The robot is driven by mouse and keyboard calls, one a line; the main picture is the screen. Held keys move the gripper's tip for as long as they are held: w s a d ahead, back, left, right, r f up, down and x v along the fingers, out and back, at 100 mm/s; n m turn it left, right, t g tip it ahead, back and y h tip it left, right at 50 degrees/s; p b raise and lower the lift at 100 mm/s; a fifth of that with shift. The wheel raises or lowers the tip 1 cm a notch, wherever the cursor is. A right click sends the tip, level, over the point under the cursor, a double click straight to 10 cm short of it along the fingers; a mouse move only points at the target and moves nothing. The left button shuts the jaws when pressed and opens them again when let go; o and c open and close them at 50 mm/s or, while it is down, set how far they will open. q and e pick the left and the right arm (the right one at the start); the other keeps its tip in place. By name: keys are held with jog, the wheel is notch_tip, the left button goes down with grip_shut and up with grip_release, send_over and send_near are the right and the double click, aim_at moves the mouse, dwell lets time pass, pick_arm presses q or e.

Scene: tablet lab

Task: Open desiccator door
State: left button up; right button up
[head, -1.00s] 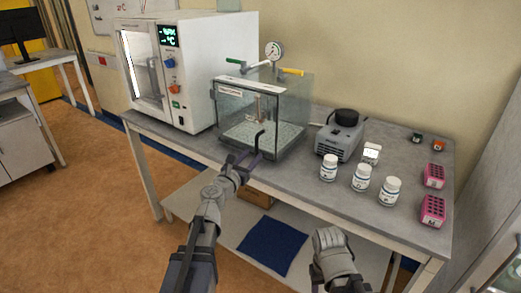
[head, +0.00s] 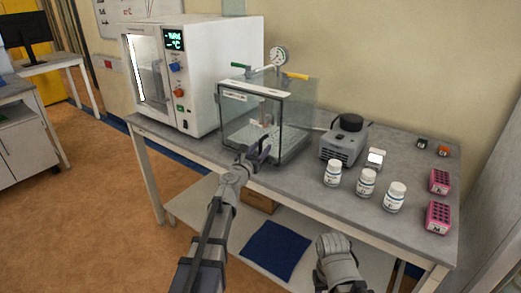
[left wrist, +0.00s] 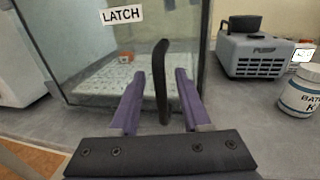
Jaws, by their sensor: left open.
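The desiccator is a clear glass box (head: 298,115) on the bench, and its front door (head: 235,118) looks closed. In the left wrist view the door (left wrist: 95,55) carries a white LATCH label (left wrist: 122,15). A black upright handle (left wrist: 161,75) stands at the door's right side. My left gripper (head: 258,152) is at the door's front, with its purple fingers (left wrist: 158,95) open on either side of the handle. A gap shows between the handle and each finger. My right arm shows at the lower right of the head view, but its fingers do not show.
A white oven (head: 205,75) stands left of the desiccator. A grey pump (head: 343,142) stands to its right, then several white bottles (head: 366,182) and pink racks (head: 438,215). The bench front edge runs below my left gripper.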

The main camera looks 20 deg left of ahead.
pick_arm(q)
grip_shut()
dwell(0.3)
dwell(1.1)
